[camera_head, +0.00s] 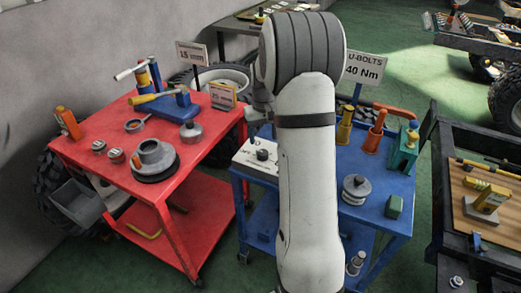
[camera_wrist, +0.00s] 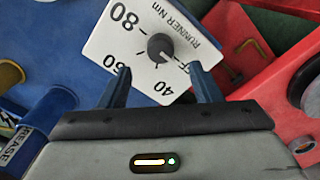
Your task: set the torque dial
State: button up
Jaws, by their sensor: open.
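The torque dial is a dark round knob (camera_wrist: 160,46) on a white plate (camera_wrist: 106,42) marked 80, 60, 40, OFF and "RUNNER Nm". The plate lies on the left part of the blue cart in the head view, where the knob (camera_head: 262,155) looks small. I cannot tell for sure which mark the knob points to. My gripper (camera_wrist: 160,69) is open and empty, its two blue fingers apart on the near side of the knob. In the head view my arm hides most of the gripper. A sign (camera_head: 362,68) reads "U-BOLTS 40 Nm".
A red cart (camera_head: 72,150) with several parts stands at left. A bench with a wooden top (camera_head: 462,220) is at right.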

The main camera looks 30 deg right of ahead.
aim_at(263, 152)
notch_tip(263, 152, down, 7)
jog(key=shift+r, duration=0.2)
